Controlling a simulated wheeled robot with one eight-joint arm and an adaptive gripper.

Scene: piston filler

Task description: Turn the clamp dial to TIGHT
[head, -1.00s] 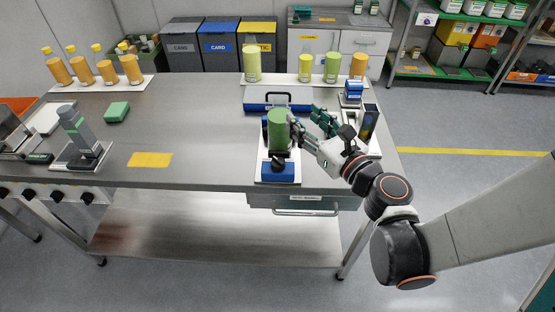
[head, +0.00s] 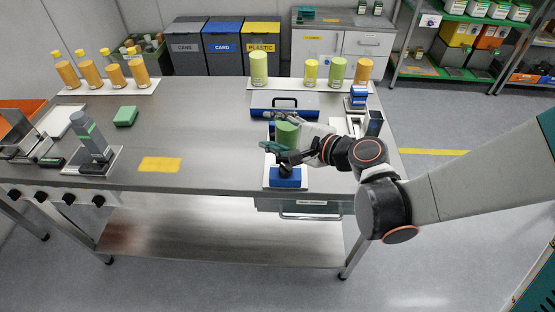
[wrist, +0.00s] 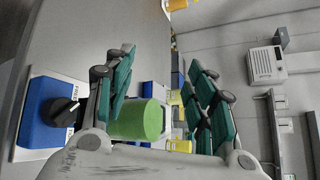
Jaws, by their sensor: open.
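The clamp dial is a black knob (wrist: 62,112) with a pale pointer line, on a blue block (wrist: 40,115) at the left of the wrist view. A small label beside it seems to read FREE. In the head view the dial (head: 285,170) is at the front of a white-based fixture (head: 302,178). A green cylinder (wrist: 140,120) stands behind it, partly hidden by my gripper in the head view (head: 287,132). My gripper (wrist: 165,80) is open, its teal-padded fingers spread.
A blue case (head: 284,108) lies behind the fixture. A device with a dark screen (head: 374,123) stands to the right. Yellow-green and orange cylinders stand on a white strip (head: 287,84) at the back. The table left of the fixture is mostly clear around a yellow mat (head: 160,164).

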